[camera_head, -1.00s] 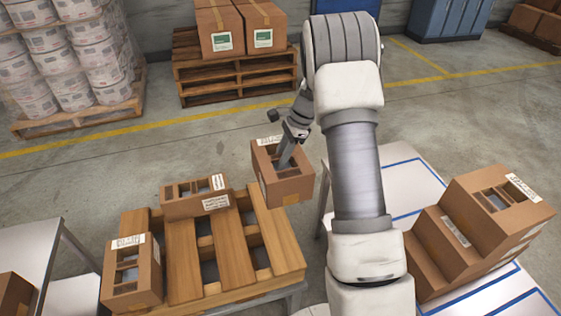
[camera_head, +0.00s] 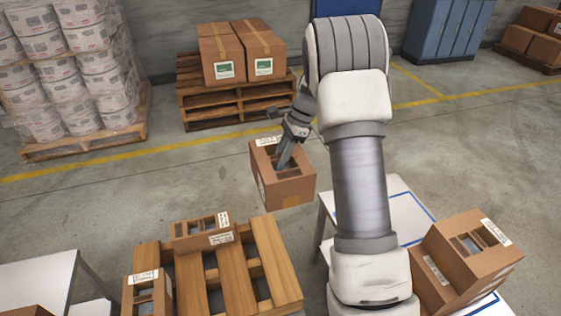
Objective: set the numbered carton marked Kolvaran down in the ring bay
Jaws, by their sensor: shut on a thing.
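My gripper (camera_head: 284,160) is shut on a brown carton (camera_head: 287,190) with a slotted top and a white label on its top edge. The label is too small to read, so I cannot tell whether it says Kolvaran. The carton hangs in the air, beyond the wooden pallet and to the left of my arm. The ring bay cannot be made out. A white table (camera_head: 405,212) with blue outlined areas is to the right, partly hidden by my arm.
A slatted wooden pallet (camera_head: 238,268) holds two slotted cartons, one at its back (camera_head: 203,230) and one at its left (camera_head: 148,294). Another white table (camera_head: 40,280) is at lower left.

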